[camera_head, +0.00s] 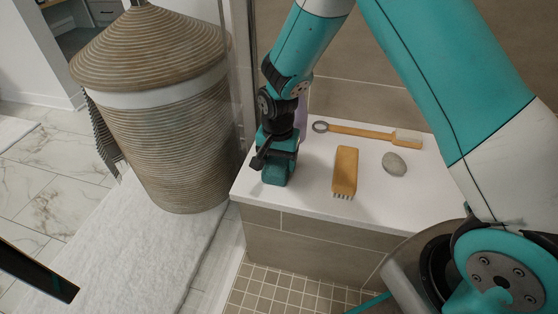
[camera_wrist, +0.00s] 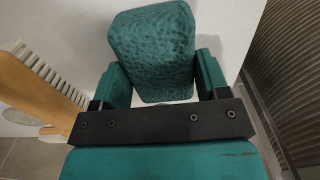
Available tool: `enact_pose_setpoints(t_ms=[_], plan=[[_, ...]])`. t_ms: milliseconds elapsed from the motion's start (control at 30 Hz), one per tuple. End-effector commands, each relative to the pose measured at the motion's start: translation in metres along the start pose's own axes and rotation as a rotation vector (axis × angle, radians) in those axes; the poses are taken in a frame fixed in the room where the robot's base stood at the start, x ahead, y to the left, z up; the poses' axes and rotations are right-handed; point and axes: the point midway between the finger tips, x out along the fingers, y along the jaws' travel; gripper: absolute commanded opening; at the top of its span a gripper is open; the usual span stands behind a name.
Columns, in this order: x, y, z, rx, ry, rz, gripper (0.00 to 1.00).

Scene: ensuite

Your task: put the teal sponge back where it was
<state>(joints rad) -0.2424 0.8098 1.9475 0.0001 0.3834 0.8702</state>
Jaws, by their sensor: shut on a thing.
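The teal sponge (camera_wrist: 152,45) is a mottled, rounded block between the two teal fingers of my gripper (camera_wrist: 162,80) in the wrist view. The fingers are shut on its sides. In the head view my gripper (camera_head: 276,168) points down at the left end of the white ledge (camera_head: 312,190), close to its front edge. There the sponge blends with the teal gripper, and I cannot tell whether it touches the ledge.
A wooden nail brush (camera_head: 345,168) lies right of my gripper, with a grey stone (camera_head: 394,163) beyond it. A long-handled brush (camera_head: 365,132) lies behind. A purple item (camera_head: 301,112) stands partly hidden behind my arm. A wicker hamper (camera_head: 165,130) stands left, past a glass panel.

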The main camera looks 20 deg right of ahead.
Motion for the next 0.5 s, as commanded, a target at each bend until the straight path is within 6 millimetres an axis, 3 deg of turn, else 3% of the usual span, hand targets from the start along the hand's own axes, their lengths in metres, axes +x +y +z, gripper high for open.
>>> enact_pose_setpoints(t_ms=[67, 100, 200, 500], plan=[[0.0003, 0.0, 0.0, 0.0, 0.0, 0.0, 0.49], [0.0002, 0.0001, 0.0, 0.0, 0.0, 0.0, 0.75], [0.0001, 0.0001, 0.0, 0.0, 0.0, 0.0, 0.94], [-0.004, -0.0001, -0.0002, 0.0, 0.0, 0.0, 0.94]])
